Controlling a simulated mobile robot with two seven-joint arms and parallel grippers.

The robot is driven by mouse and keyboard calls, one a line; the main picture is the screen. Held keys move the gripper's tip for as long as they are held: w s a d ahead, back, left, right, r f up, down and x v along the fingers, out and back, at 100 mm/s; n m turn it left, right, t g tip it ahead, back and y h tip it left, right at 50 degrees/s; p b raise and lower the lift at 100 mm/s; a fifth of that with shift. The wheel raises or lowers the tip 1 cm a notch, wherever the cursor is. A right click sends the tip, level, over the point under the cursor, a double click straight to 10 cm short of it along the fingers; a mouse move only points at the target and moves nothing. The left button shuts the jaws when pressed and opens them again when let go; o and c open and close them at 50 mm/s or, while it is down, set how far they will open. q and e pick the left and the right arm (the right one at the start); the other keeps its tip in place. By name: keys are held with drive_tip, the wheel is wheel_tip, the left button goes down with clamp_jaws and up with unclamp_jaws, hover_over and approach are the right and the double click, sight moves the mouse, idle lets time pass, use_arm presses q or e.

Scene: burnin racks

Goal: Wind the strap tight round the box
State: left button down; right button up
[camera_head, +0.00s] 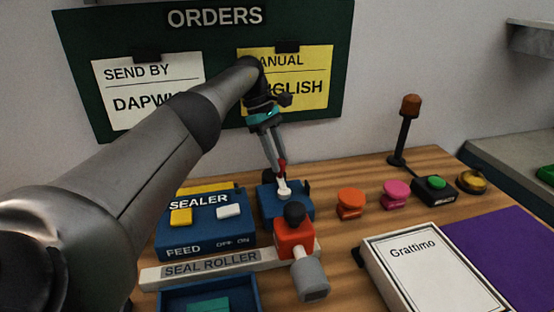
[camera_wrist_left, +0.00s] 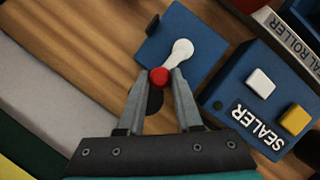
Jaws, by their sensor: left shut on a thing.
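My left gripper (camera_head: 281,166) reaches down to a blue block (camera_head: 268,204) that carries a white crank arm (camera_head: 284,189) with a red knob. In the left wrist view its fingers (camera_wrist_left: 160,80) are shut on the red knob (camera_wrist_left: 159,75), at the end of the white crank (camera_wrist_left: 180,50). The blue block (camera_wrist_left: 165,30) lies beneath the crank. I cannot make out a strap in either view. A white box-like item marked "Grattimo" (camera_head: 440,285) lies at the front right. My right gripper is not in view.
The blue sealer (camera_head: 215,235) stands left of the crank block, with the seal roller (camera_head: 180,270) in front. A red and grey device (camera_head: 295,240) stands close by. Orange (camera_head: 351,203) and pink (camera_head: 396,194) knobs, a green button (camera_head: 437,183) and a purple mat (camera_head: 510,250) lie right.

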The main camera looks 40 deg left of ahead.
use_arm(q)
drive_tip(key=shift+r, duration=0.1)
idle(0.4)
drive_tip(key=c, duration=0.6)
unclamp_jaws()
